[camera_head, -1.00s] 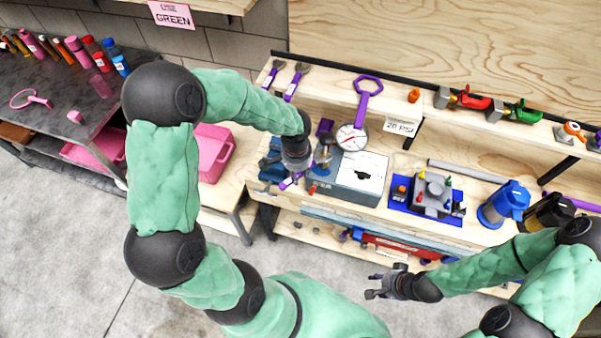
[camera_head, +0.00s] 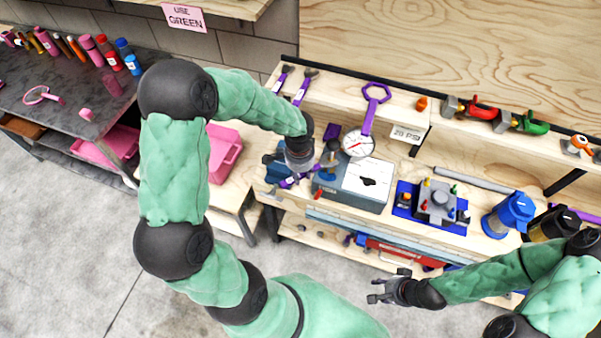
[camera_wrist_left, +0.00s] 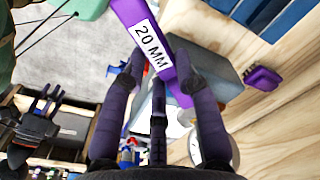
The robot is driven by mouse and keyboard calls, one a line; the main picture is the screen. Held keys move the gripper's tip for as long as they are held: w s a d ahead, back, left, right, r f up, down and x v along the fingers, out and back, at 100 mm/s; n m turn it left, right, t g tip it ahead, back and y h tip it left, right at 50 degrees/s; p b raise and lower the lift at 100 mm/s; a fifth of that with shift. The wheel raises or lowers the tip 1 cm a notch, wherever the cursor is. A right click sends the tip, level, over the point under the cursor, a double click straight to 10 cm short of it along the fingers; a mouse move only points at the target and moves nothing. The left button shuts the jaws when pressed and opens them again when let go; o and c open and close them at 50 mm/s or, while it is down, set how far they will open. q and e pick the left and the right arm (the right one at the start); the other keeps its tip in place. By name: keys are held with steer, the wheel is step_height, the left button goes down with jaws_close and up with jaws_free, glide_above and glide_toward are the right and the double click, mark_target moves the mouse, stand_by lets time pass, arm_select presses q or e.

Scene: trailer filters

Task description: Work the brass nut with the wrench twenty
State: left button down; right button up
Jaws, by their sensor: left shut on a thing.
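My left gripper (camera_head: 291,176) is shut on a purple wrench (camera_wrist_left: 150,45) with a white "20 MM" label; the wrench crosses between the fingers in the left wrist view. In the head view the held wrench (camera_head: 288,183) shows only in part, below the gripper at the left end of the bench, beside a grey-blue box (camera_head: 345,197) with a white top. A small brass-coloured part (camera_head: 333,145) shows just right of the gripper; I cannot tell whether it is the brass nut. My right gripper (camera_head: 372,290) is open and empty, in front of the bench.
A round gauge (camera_head: 358,143), a purple ring-ended tool (camera_head: 375,92) and a "20 PSI" card (camera_head: 408,133) are behind the box. A blue tray (camera_head: 402,205) with a grey block and a blue canister (camera_head: 508,215) stand to the right. A pink bin (camera_head: 224,150) is at left.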

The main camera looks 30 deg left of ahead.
mark_target(285, 184)
arm_select(q)
steer(key=shift+s+d, duration=0.2)
steer(key=shift+d, duration=0.05)
steer(key=shift+s+a, duration=0.45)
steer(key=shift+s, duration=0.45)
steer(key=shift+s+a, duration=0.4)
steer(key=shift+s, duration=0.45)
steer(key=shift+s+a, duration=0.45)
steer(key=shift+s, duration=0.45)
